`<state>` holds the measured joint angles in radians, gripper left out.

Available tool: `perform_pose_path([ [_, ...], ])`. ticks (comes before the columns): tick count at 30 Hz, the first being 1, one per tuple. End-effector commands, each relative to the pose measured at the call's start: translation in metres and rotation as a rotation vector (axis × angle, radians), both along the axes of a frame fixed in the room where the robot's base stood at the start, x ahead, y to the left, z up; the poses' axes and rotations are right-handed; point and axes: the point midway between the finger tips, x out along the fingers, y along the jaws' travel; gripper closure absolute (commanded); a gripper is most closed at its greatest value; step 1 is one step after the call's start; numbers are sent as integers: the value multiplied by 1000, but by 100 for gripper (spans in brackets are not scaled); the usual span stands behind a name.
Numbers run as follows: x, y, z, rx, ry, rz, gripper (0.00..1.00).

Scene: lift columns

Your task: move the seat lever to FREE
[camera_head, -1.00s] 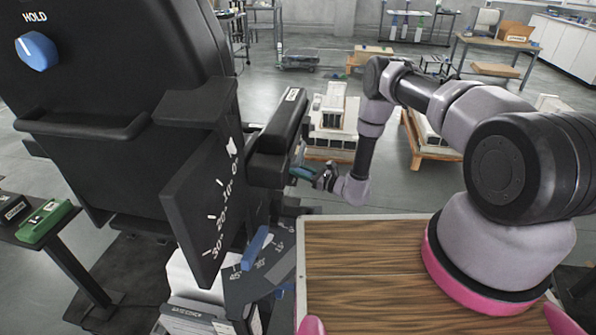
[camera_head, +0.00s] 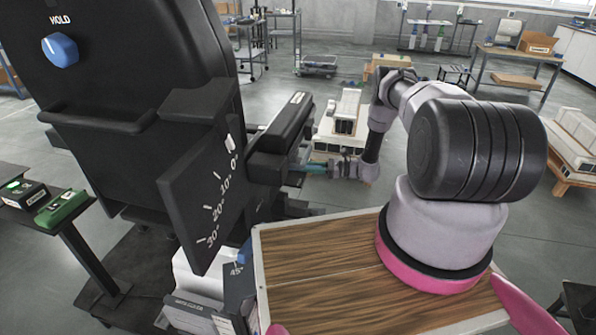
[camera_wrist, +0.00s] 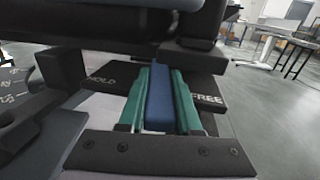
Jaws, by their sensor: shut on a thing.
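The seat lever, a blue bar (camera_wrist: 160,100), shows in the wrist view in front of a dark plate (camera_wrist: 207,92) marked HOLD at the left and FREE at the right. The lever stands between the two words. My gripper (camera_wrist: 160,76) has its green fingers shut on the lever, one on each side. In the head view my gripper (camera_head: 312,166) reaches to the right side of the black chair (camera_head: 145,75), beside the armrest.
A blue knob (camera_head: 60,50) under another HOLD label is on the chair back. A scale panel (camera_head: 205,195) stands out from the chair's near side. A wood-topped surface (camera_head: 320,280) lies below my arm.

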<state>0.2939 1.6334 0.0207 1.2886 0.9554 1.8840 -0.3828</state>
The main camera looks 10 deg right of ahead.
Motion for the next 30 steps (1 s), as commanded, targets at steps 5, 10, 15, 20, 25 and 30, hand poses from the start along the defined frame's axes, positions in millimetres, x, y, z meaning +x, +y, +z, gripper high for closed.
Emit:
perform_pose_path([
  [5, 8, -4, -1, -4, -3, 108, 100],
  [10, 13, -4, -1, -3, -1, 180, 100],
  [15, 15, -3, -1, -2, 0, 218, 100],
  [20, 16, -3, 0, -2, 0, 230, 100],
  [25, 16, -3, 0, -2, -1, 232, 100],
  [30, 16, -3, 0, -3, -2, 231, 56],
])
